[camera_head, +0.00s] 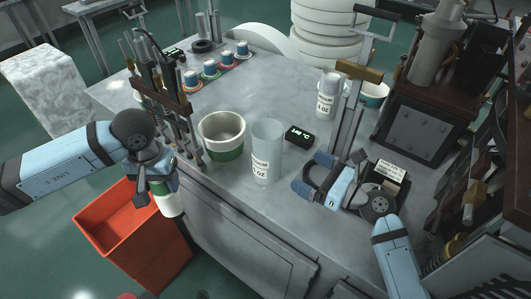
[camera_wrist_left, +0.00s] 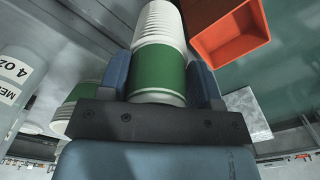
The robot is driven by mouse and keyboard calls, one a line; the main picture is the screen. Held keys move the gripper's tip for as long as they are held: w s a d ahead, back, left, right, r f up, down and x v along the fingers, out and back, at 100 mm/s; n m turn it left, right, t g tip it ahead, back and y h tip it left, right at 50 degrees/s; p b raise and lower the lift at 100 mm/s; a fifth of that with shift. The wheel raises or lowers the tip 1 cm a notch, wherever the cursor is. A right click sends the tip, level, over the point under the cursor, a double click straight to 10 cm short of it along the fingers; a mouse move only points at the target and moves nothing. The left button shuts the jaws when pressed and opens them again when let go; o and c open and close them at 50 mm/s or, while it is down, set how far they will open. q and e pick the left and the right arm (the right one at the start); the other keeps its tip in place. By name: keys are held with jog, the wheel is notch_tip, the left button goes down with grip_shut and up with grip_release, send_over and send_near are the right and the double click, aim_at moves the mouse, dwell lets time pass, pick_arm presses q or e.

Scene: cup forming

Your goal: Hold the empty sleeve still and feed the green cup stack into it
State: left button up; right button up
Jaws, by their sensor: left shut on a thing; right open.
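The empty sleeve (camera_head: 266,140) is a clear upright cylinder with a printed label, standing on the grey bench. It also shows at the left of the left wrist view (camera_wrist_left: 18,72). My left gripper (camera_head: 160,182) is shut on the green cup stack (camera_wrist_left: 158,72), white nested cups with a green band. In the head view the stack's white end (camera_head: 172,205) hangs below the gripper, beyond the bench's front edge and above the red bin. My right gripper (camera_head: 308,176) is open and empty, to the right of the sleeve and apart from it.
A wide white-and-green tub (camera_head: 222,129) stands just left of the sleeve. A black temperature display (camera_head: 300,134) and another labelled sleeve (camera_head: 327,98) stand behind. A metal rack (camera_head: 165,95) stands at the left bench edge. The red bin (camera_head: 112,216) is on the floor.

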aim_at(280, 156)
pick_arm(q)
jog(key=shift+s, duration=0.1)
pick_arm(e)
jog(key=shift+s, duration=0.1)
pick_arm(q)
jog(key=shift+w+r, duration=0.2)
jog(key=shift+w, duration=0.1)
jog(key=w+r+n, duration=0.7)
jog(key=w+r, duration=0.3)
jog(key=w, duration=0.3)
pick_arm(e)
jog(key=x, duration=1.2)
pick_arm(q)
jog(key=s+d+r, duration=0.1)
jog(key=d+r, duration=0.7)
jog(key=d, duration=0.4)
jog(key=s+d+r, duration=0.1)
jog(key=d+r, duration=0.7)
jog(key=d, duration=0.4)
jog(key=shift+s+n, duration=0.25)
jog(key=shift+n, duration=0.15)
pick_arm(e)
jog(key=c, duration=0.7)
